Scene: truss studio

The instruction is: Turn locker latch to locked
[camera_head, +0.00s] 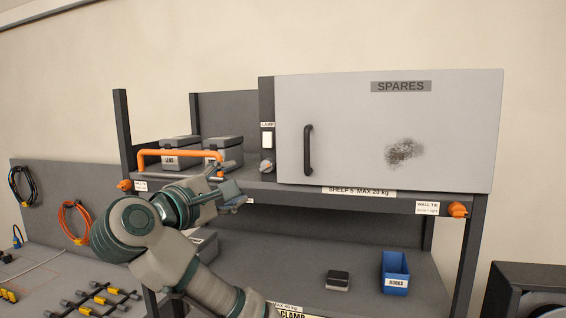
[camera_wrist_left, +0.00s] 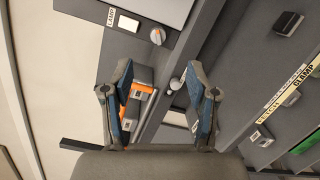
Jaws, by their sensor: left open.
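The locker (camera_head: 350,130) is a pale grey cabinet marked SPARES, with its door shut and a black vertical handle (camera_head: 308,150). On the dark strip left of the door is a round grey knob with an orange mark (camera_head: 266,167), which looks like the latch. It shows in the wrist view (camera_wrist_left: 157,36) too; its exact setting is too small to read. My left gripper (camera_head: 238,182) is open and empty, just left of and below the knob. In the wrist view its two fingers (camera_wrist_left: 160,85) stand apart, with the knob beyond them. My right gripper is in neither view.
A white switch marked LAMP (camera_head: 267,141) is just above the knob. An orange rail (camera_head: 180,153) and grey cases (camera_head: 222,150) are left of it. The shelf edge (camera_head: 400,203) runs below. A blue bin (camera_head: 395,272) and a small dark box (camera_head: 337,280) sit lower.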

